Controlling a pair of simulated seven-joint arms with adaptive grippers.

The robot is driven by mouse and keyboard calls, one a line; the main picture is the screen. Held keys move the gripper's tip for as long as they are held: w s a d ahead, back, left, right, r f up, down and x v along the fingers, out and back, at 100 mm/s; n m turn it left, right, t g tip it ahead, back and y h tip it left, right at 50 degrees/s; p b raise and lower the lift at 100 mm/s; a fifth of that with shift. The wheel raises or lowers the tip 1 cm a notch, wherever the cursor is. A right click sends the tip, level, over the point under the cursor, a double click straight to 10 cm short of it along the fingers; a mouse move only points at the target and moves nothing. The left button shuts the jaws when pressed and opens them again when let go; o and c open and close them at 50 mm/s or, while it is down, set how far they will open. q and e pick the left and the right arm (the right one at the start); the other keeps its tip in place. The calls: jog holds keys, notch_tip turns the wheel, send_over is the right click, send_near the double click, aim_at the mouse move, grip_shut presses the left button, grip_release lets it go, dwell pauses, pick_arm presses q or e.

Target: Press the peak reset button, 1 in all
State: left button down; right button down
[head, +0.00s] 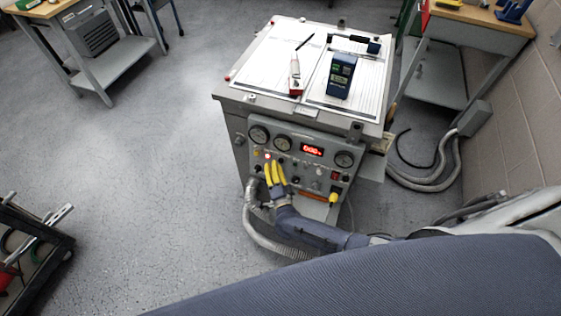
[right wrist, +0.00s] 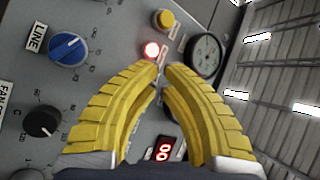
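My right gripper (head: 273,163) is at the grey control panel (head: 318,171) on the front of the test cabinet. In the right wrist view its curved yellow fingers (right wrist: 162,70) have their tips drawn together, with nothing seen between them. The tips are close to a glowing red lamp or button (right wrist: 152,50); I cannot tell whether they touch it. A yellow round button (right wrist: 163,18) is just beyond the red one. The small labels beside both are unreadable, so I cannot tell which control is peak reset. My left gripper is out of view.
A dark blue meter (head: 341,76) and papers lie on the cabinet top. A grey hose (head: 258,230) hangs below the panel.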

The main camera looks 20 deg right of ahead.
jog(key=shift+w+d+f, duration=0.1)
jog(key=shift+w+d, duration=0.45)
jog(key=shift+w, duration=0.1)
dwell(1.4)
jog(key=shift+s+a, duration=0.55)
jog(key=shift+s, duration=0.1)
jog(key=shift+s+a+r, duration=0.3)
jog(key=shift+s+a, duration=0.5)
jog(key=shift+s, duration=0.2)
jog(key=shift+s+a+r, duration=0.25)
jog(key=shift+s+a, duration=0.5)
jog(key=shift+s, duration=0.2)
jog(key=shift+a, duration=0.1)
